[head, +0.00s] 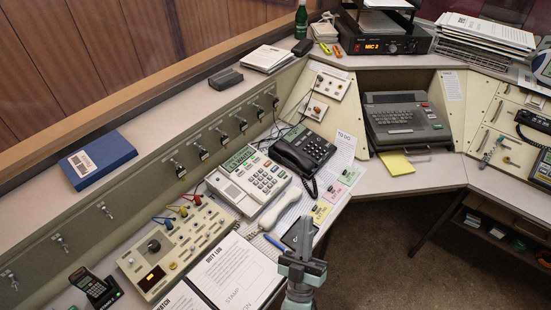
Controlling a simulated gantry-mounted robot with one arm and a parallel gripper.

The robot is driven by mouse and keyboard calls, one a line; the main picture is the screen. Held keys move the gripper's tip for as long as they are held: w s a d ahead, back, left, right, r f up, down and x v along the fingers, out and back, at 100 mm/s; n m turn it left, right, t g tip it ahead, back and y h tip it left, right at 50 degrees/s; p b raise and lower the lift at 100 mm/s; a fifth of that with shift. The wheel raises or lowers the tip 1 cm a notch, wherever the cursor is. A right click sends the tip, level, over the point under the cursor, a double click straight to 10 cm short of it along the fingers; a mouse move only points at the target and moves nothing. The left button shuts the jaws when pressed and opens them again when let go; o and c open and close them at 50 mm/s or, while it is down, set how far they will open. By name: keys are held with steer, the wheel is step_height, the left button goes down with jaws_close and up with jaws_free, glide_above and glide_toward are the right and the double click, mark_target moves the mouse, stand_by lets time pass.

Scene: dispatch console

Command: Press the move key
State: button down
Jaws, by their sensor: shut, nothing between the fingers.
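My gripper (306,240) is at the bottom centre, shut and empty, with its fingers over the front edge of the desk beside a dark flat item. No key can be read as the move key at this size. Several devices carry keys. A cream console (248,180) with a green display and a keypad lies up and left of my gripper. A black telephone (302,151) with keys is behind it. A grey keyboard machine (405,122) stands farther back right. My gripper appears apart from all of these.
A white handset (281,208), papers, a blue pen (273,242) and an open duty log (237,270) lie near my gripper. A cream control box (170,247) with coloured plugs is at left. Cables run between devices. Open floor (400,245) lies to the right.

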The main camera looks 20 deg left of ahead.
steer(key=w+a+f+n+g+h+p, duration=0.2)
steer(key=w+a+n+g+h+p, duration=0.2)
steer(key=w, duration=0.9)
steer(key=w+a+f+n+g+h+p, duration=0.2)
steer(key=w+a+n+g+h+p, duration=0.1)
steer(key=w+a+n+g+p, duration=0.5)
steer(key=w+a+n+g, duration=0.3)
steer(key=w+a+g, duration=0.2)
steer(key=w, duration=0.1)
steer(key=shift+w+a+f+n+h, duration=0.3)
steer(key=shift+a+n+h, duration=0.05)
steer(key=shift+n+h, duration=0.05)
steer(key=b, duration=0.9)
glide_above(275, 171)
step_height(275, 171, down, 8)
steer(key=shift+s+d+r, duration=0.1)
steer(key=shift+r, duration=0.15)
steer(key=shift+a+f+b, duration=0.2)
steer(key=shift+f+b, duration=0.35)
steer(key=shift+b, duration=0.3)
steer(key=shift+f, duration=0.1)
